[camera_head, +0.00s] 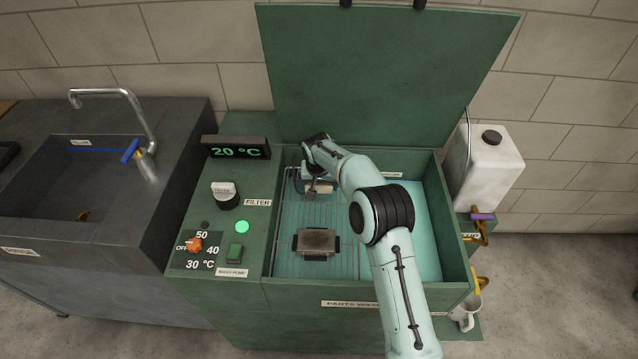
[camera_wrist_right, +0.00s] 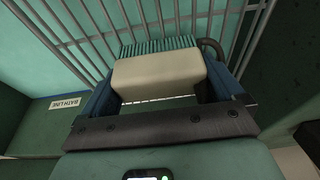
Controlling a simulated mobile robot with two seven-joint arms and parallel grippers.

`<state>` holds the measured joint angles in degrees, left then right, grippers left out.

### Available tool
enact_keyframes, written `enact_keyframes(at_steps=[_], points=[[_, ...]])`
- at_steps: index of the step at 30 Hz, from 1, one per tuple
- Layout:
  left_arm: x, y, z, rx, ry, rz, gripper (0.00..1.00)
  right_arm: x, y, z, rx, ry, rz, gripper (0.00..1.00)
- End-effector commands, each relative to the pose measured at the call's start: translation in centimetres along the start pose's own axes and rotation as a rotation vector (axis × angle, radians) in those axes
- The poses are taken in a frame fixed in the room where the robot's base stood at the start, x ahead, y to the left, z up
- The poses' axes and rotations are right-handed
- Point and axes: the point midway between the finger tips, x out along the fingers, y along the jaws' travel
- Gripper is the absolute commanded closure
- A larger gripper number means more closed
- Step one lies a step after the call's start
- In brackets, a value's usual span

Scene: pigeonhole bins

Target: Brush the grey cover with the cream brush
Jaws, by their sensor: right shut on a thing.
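The cream brush (camera_wrist_right: 160,75) is between the two blue fingers of my right gripper (camera_wrist_right: 155,92), which is shut on it. Its green bristles (camera_wrist_right: 160,45) point away from the wrist, toward the wire rack. In the head view, part of the cream brush (camera_head: 319,187) shows below my right gripper (camera_head: 313,182) at the back left of the washer basin. The grey cover (camera_head: 317,240), stained brownish with dark tabs, lies on the rack nearer the front, apart from the brush. My left gripper is not in view.
The green washer (camera_head: 255,270) has its lid (camera_head: 380,75) raised. Its wire rack (camera_head: 290,225) lies in the basin. My right arm covers part of the basin's right side. A control panel is at left, beside a dark sink (camera_head: 190,170). A white jug (camera_head: 487,165) stands right.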

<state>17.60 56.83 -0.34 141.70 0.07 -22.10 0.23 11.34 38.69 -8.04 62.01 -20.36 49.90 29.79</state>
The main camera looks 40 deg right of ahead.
Motion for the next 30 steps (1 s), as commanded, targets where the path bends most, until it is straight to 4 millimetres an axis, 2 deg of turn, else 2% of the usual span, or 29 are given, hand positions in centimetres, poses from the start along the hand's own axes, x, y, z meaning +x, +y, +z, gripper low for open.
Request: enact_keyframes(at_steps=[1, 2, 8, 24, 30], points=[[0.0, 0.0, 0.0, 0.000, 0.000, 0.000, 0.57, 0.0, 0.0, 0.0, 0.000, 0.000, 0.000, 0.36], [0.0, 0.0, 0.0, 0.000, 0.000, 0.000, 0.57, 0.0, 0.0, 0.0, 0.000, 0.000, 0.000, 0.41], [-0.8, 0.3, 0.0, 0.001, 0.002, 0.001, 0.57, -1.1, 0.0, -0.3, 0.000, 0.001, 0.000, 0.41], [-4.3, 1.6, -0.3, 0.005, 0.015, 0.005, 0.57, -6.4, -0.1, -1.8, 0.000, 0.002, -0.001, 0.41], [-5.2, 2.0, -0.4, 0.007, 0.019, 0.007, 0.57, -7.8, 0.0, -2.2, 0.000, 0.001, -0.001, 0.41]])
